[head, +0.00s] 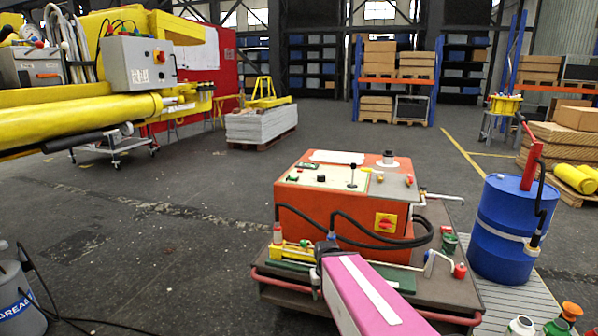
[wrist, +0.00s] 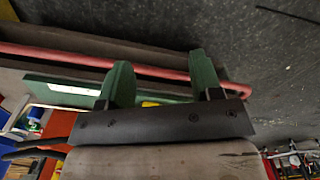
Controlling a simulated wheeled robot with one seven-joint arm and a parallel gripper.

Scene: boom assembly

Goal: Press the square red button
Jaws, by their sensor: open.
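An orange control box (head: 335,210) stands on a cart in the head view. A red switch on a yellow square plate (head: 386,222) is on the front face. My gripper (wrist: 162,80) is open and empty in the wrist view, its two green fingers apart over the cart's edge. In the head view my pink arm reaches to the box's front, low, below the top panel; the fingers there cannot be made out.
The cart's red rail (wrist: 150,66) runs past my fingers. Black hoses (head: 400,241) loop across the box's front. A blue barrel (head: 503,225) with a red pump stands to the right. A grey box with a red knob (head: 159,56) hangs on the yellow boom.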

